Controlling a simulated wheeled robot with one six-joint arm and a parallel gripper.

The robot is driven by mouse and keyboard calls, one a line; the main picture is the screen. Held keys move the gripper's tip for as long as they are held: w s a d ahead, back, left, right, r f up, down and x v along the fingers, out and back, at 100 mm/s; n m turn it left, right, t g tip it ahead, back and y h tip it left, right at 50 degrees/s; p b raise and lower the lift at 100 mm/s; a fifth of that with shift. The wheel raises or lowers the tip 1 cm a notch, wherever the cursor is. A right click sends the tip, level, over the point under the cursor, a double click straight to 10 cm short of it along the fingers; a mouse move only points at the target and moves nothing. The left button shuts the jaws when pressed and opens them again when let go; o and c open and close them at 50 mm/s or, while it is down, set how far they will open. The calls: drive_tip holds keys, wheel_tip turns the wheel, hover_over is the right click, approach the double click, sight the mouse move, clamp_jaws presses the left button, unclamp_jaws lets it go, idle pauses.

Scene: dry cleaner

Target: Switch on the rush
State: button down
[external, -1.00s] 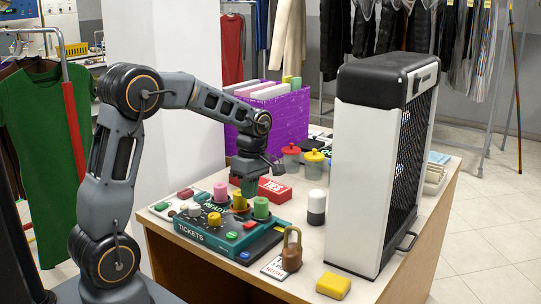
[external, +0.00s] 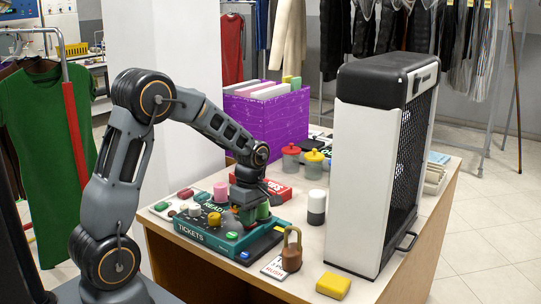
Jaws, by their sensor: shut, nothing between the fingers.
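A dark green control panel (external: 207,240) marked TICKETS stands on the near left of the counter. It carries several buttons and knobs, including a pink one (external: 220,191), a yellow one (external: 214,219) and a green one (external: 263,211). I cannot read a rush label on the panel. A small card (external: 274,267) with red lettering, perhaps RUSH, lies in front of it, beside a brown padlock (external: 291,252). My gripper (external: 247,220) is shut and empty, pointing down low over the panel's right part, just left of the green knob. It hides what is under it, so contact cannot be told.
A tall black and white unit (external: 376,165) stands to the right. A yellow block (external: 333,285) lies at the front edge. A white and black cylinder (external: 316,207), lidded jars (external: 313,163), a red box (external: 276,189) and a purple bin (external: 268,122) stand behind the panel.

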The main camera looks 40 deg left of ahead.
drive_tip(key=shift+s+f+t+b, duration=0.1)
drive_tip(key=shift+f+t+b, duration=0.35)
drive_tip(key=shift+b, duration=0.45)
drive_tip(key=shift+s+f+t+b, duration=0.2)
drive_tip(key=shift+s+t+b, duration=0.15)
drive_tip(key=shift+b, duration=0.15)
drive_tip(key=shift+s+f, duration=0.1)
drive_tip(key=shift+s, duration=0.05)
drive_tip(key=shift+w+r+p, duration=0.25)
drive_tip(key=shift+w+p, duration=0.15)
drive_tip(key=shift+w, duration=0.15)
drive_tip(key=shift+w+r+p, duration=0.15)
drive_tip(key=shift+r+p, duration=0.2)
drive_tip(key=shift+r, duration=0.1)
wheel_tip(320, 180, up, 14)
drive_tip(key=s+p, duration=0.1)
drive_tip(key=p, duration=0.2)
drive_tip(key=shift+s+f, duration=0.15)
